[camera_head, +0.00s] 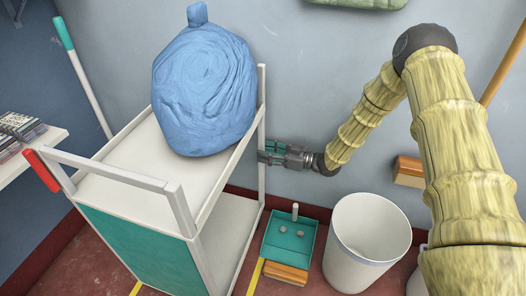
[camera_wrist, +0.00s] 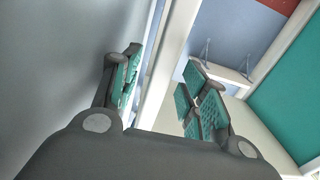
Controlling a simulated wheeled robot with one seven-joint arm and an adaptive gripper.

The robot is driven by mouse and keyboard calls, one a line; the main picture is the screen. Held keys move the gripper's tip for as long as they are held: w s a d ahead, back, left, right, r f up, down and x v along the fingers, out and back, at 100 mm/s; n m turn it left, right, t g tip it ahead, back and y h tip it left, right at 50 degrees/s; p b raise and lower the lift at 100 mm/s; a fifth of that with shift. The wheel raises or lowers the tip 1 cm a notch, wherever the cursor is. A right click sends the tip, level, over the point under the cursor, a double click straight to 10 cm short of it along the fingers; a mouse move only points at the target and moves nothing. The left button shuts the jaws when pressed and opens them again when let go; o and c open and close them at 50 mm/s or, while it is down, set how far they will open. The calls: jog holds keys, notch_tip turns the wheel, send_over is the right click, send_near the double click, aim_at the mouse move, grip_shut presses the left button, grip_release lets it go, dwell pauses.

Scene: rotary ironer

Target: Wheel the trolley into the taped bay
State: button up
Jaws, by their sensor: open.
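The trolley (camera_head: 225,235) is white with a teal side panel and stands upright at the left of the head view. A large blue bag (camera_head: 205,90) sits on its top tray. A push bar (camera_head: 105,170) crosses its near end. My gripper (camera_head: 265,152) is open at the trolley's far right upright (camera_head: 262,110). In the wrist view, a white upright (camera_wrist: 163,65) passes between the open fingers of my gripper (camera_wrist: 160,88), with no clear grip on it. Yellow tape (camera_head: 254,278) shows on the floor just right of the trolley, and another piece lies below its near side. The rest of the bay is hidden.
A teal dustpan (camera_head: 290,242) with small lumps lies right of the trolley, beside a white bin (camera_head: 366,240). A white shelf with books (camera_head: 20,132) juts in at the left. A teal-topped pole (camera_head: 82,75) leans on the wall behind.

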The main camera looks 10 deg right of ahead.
jog(key=v, duration=1)
jog(key=shift+s+d, duration=0.15)
jog(key=shift+d, duration=0.2)
jog(key=shift+f, duration=0.1)
